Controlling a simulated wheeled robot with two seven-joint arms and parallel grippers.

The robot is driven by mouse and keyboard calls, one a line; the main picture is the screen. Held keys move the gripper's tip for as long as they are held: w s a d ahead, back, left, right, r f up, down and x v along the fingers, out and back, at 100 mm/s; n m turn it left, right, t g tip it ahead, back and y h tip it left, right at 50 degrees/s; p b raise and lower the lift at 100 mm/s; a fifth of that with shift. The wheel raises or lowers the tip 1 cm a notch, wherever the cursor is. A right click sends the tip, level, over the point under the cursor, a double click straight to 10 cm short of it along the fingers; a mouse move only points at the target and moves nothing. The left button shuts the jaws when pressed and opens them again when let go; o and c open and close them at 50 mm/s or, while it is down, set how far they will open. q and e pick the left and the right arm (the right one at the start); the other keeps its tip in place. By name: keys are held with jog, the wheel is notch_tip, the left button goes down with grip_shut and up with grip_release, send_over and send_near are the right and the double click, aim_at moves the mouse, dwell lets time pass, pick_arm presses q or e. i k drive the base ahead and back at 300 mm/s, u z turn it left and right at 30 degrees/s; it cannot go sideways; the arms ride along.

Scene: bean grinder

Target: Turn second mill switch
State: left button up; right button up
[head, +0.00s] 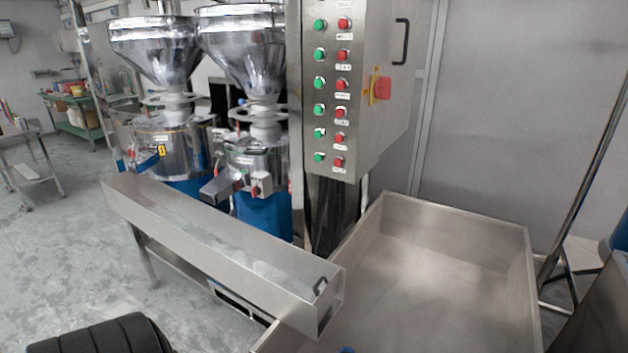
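A steel control cabinet (352,160) stands right of centre at the back. Its front has a column of green buttons beside a column of red buttons, with small labels too small to read. The second row from the top has a green button (319,54) and a red button (342,56). A red knob on a yellow plate (381,89) is on the cabinet's right side. Two mills with steel funnels, one at the left (155,45) and one nearer the cabinet (245,50), stand left of it. Neither gripper shows, and nothing touches the buttons.
A long steel trough (205,235) runs across in front of the mills. A wide, shallow steel bin (470,225) lies in front of and right of the cabinet. A black handle (402,41) is on the cabinet's side. Grey floor (60,270) is open at the left.

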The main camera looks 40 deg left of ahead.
aim_at(255, 191)
jog(key=u, duration=3.4)
jog(key=i, duration=0.9)
jog(key=z, duration=3.05)
